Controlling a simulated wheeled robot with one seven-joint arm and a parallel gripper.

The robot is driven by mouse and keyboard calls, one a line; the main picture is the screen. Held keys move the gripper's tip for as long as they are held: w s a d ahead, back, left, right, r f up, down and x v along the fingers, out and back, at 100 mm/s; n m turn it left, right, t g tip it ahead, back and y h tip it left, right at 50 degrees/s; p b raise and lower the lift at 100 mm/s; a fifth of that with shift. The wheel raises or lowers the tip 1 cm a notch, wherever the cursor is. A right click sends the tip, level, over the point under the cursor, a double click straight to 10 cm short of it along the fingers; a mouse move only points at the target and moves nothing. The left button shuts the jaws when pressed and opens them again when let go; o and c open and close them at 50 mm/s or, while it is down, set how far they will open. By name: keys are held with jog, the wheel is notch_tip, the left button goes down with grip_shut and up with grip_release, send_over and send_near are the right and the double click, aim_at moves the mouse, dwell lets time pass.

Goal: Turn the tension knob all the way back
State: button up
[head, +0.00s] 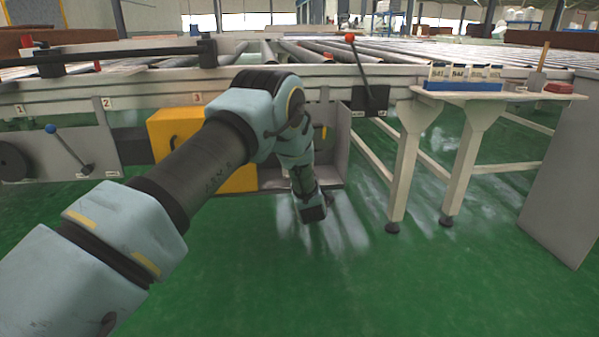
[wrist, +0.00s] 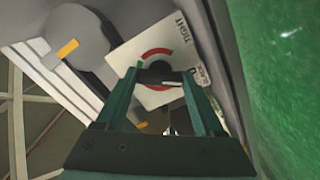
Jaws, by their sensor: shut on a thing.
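The tension knob (wrist: 159,71) shows in the wrist view as a dark round shape on a white label plate (wrist: 125,58). A red arc curves over it, and the plate reads "TIGHT" and, partly covered, "SLACK". A short pale bar lies across the knob's lower right side. My gripper (wrist: 160,80) has its two green fingers on either side of the knob, shut on it. In the head view my arm bends down in front of the machine's lower frame. The knob and my fingertips are hidden there.
A yellow box (head: 176,128) is left of my arm under the roller conveyor (head: 300,78). A red-knobbed lever (head: 351,38) and a blue-knobbed lever (head: 52,129) stand nearby. A side table (head: 540,96) is on the right. The green floor (head: 400,290) in front is clear.

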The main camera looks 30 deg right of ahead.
jog(key=shift+n, duration=0.4)
jog(key=o, duration=1.4)
jog(key=shift+p+v, duration=1.2)
jog(key=shift+v, duration=4.2)
